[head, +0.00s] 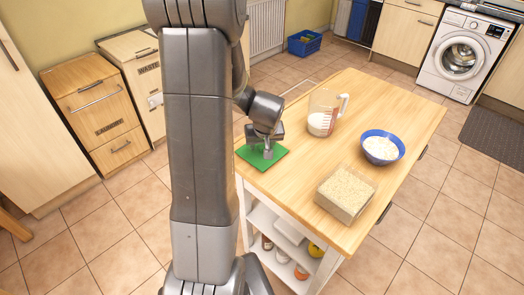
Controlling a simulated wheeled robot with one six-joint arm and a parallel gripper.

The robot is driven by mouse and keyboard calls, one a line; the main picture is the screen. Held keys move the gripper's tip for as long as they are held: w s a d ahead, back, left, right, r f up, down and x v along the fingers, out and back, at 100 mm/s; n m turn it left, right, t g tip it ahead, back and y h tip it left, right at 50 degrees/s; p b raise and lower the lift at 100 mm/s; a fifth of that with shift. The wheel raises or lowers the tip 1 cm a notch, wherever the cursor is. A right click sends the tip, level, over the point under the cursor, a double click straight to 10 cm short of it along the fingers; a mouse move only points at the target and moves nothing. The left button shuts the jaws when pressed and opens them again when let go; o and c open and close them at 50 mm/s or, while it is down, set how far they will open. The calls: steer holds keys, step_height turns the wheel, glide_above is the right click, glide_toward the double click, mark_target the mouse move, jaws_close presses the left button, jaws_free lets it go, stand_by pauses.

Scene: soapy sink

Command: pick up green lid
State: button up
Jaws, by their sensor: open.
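The green lid (276,156) is a flat green square lying at the left corner of the wooden island top. My gripper (268,154) points down right over the lid, and its fingers partly hide it. The jaws are open. Whether the fingertips touch the lid cannot be told from this view. My grey arm column hides the area to the left of the lid.
On the wooden island top (378,98) stand a measuring jug (321,118) with white contents, a blue bowl (381,150) of white stuff, and a clear box (345,193) of grains. Bare wood lies between them and the lid. Shelves below hold several items.

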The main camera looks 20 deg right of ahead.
jaws_close()
steer(key=shift+r, duration=0.1)
